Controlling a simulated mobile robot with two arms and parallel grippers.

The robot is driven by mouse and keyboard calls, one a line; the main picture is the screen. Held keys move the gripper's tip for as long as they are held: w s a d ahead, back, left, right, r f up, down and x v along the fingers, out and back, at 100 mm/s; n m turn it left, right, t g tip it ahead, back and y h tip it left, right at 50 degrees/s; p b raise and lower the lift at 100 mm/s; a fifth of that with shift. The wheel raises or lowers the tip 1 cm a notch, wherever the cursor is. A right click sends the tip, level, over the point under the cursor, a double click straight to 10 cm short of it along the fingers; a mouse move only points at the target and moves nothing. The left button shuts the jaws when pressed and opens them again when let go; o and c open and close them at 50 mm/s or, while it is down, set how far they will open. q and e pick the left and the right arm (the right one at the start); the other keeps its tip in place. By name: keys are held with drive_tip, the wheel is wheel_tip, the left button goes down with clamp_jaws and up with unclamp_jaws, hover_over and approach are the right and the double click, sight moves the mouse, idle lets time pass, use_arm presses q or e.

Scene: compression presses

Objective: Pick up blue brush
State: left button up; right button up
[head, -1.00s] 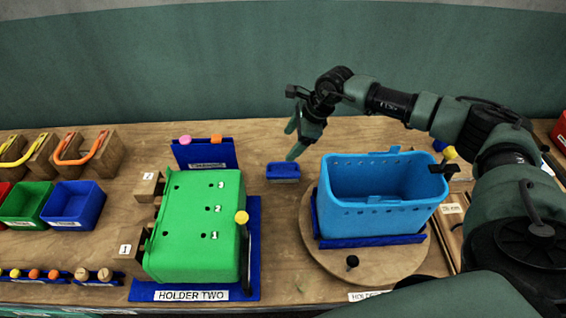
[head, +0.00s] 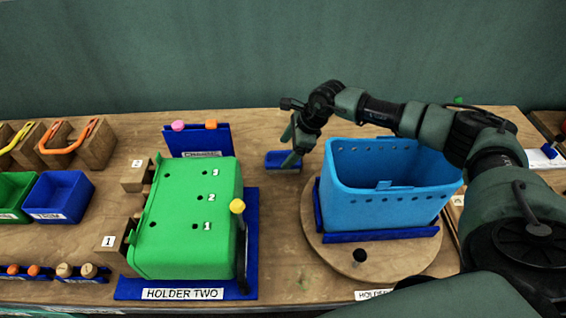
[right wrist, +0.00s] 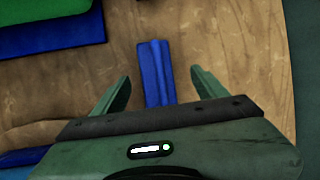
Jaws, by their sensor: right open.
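The blue brush (head: 276,158) is a small blue block lying on the wooden table between the green case and the blue bin. My right gripper (head: 289,149) is over it in the head view, and its fingers hide part of the brush. In the right wrist view the brush (right wrist: 155,72) lies lengthwise, its near end between the two open green fingers (right wrist: 160,93). There is a gap on each side, and neither finger touches it. My left gripper is not in view.
A blue bin (head: 390,195) stands on a round wooden turntable (head: 325,258) to the right, beneath my right arm. A green case (head: 190,225) on a blue base is to the left. A blue rack (head: 198,142) with pink and orange knobs stands behind it.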

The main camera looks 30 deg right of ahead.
sight(280, 160)
drive_tip(key=p+x, duration=0.1)
drive_tip(key=x, duration=0.1)
drive_tip(key=p+x, duration=0.1)
drive_tip(key=shift+s+a+f, duration=0.1)
drive_tip(key=shift+a+f, duration=0.2)
drive_tip(key=shift+f, duration=0.1)
drive_tip(key=shift+w+a+f, duration=0.15)
drive_tip(key=shift+w+f, duration=0.05)
drive_tip(key=shift+f, duration=0.35)
drive_tip(key=c, duration=1.5)
drive_tip(key=shift+c, duration=0.2)
drive_tip(key=shift+r, duration=0.1)
wheel_tip(280, 160, up, 20)
drive_tip(key=b, duration=0.5)
